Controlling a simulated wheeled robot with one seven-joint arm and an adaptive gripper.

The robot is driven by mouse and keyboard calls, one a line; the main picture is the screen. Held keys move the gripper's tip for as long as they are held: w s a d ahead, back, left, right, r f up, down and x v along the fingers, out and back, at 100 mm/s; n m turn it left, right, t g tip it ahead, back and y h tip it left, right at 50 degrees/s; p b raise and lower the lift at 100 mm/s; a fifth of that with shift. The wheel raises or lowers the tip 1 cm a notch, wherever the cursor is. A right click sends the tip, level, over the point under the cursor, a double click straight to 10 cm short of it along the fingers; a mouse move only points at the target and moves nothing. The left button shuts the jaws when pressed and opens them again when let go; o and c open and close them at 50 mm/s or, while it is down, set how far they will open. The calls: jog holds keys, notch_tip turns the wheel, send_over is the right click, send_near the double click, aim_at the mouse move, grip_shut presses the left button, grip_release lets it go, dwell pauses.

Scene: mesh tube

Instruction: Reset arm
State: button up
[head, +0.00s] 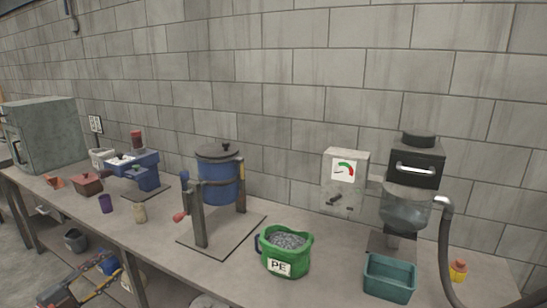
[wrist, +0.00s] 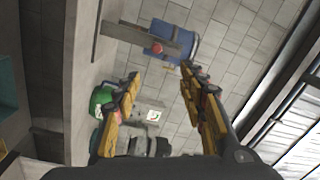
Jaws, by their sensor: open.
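My gripper (wrist: 161,72) shows in the wrist view with its two yellow-and-black fingers spread apart. The gap between the fingertips is empty, and the fingers hold nothing. Beyond the fingers, the wrist view shows the bench things tilted: a blue vessel (wrist: 178,42) at the top and a green bucket (wrist: 103,97) partly behind the left finger. In the head view, the blue vessel (head: 218,178) stands on a frame mid-bench, and the green bucket (head: 287,262), marked PE and filled with grey grains, stands to its right. I cannot clearly make out my gripper in the head view.
A teal bin (head: 389,281) stands before a black-topped machine (head: 415,165) with a hose (head: 446,245). A gauge box (head: 345,180) is beside it. A blue device (head: 140,170), cups and a grey cabinet (head: 45,135) are at left. A block wall (head: 280,80) backs the bench.

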jog(key=a+f+n+g+y, duration=0.3)
jog(key=f+n, duration=1.2)
jog(key=f, duration=0.3)
jog(key=w+d+f+n+g, duration=0.25)
jog(key=d+n+g, duration=0.25)
jog(key=d+n, duration=0.3)
jog(key=s+d+r+n+g+y+p, duration=0.15)
jog(key=d+r, duration=0.25)
jog(key=d, duration=0.7)
jog(key=s+d+r+n+g, duration=0.1)
jog(key=s+d+r+g, duration=0.3)
jog(key=d, duration=0.7)
jog(key=s+d+r+n+g, duration=0.1)
jog(key=d+r, duration=0.4)
jog(key=d, duration=0.5)
jog(key=s+d+r+m+p, duration=0.1)
jog(key=s+d+r, duration=0.4)
jog(key=d, duration=0.6)
jog(key=s+d+r+m+t+y+p, duration=0.1)
jog(key=s+d+r+m, duration=0.3)
jog(key=s+d, duration=0.6)
jog(key=s+d+r+m+t+y+p, duration=0.1)
jog(key=s+d+r+m, duration=0.2)
jog(key=d, duration=1.1)
jog(key=s+r, duration=0.3)
jog(key=s, duration=0.2)
jog(key=shift+r, duration=0.15)
jog(key=shift+m+t, duration=0.25)
